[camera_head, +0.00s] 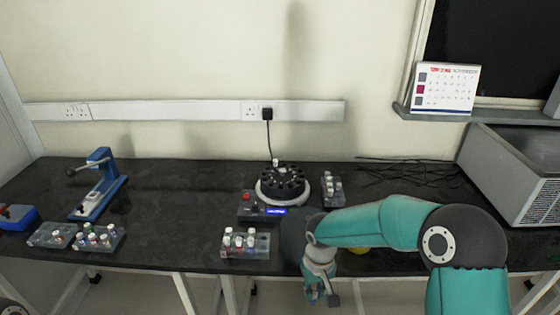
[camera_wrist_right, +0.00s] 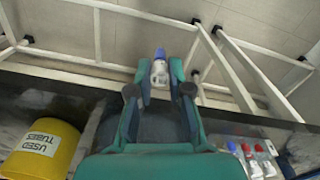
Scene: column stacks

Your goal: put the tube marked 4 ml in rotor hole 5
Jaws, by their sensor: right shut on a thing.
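My right gripper (camera_head: 322,297) hangs in front of the bench's front edge in the head view. In the right wrist view my right gripper (camera_wrist_right: 160,82) is shut on a tube (camera_wrist_right: 160,70) with a blue cap and a pale body. The marking on this tube is too small to read. The black rotor (camera_head: 282,180) sits in a round white-rimmed centrifuge at the back middle of the bench, well away from the gripper. Its holes show as dark spots, but their numbers cannot be read. My left gripper is not in view.
A grey rack (camera_head: 262,252) with several capped tubes stands in front of the rotor; another rack (camera_head: 333,199) is right of it. Two racks and a blue press (camera_head: 90,205) are at left. A yellow used-tubes bin (camera_wrist_right: 45,150) is near my right arm.

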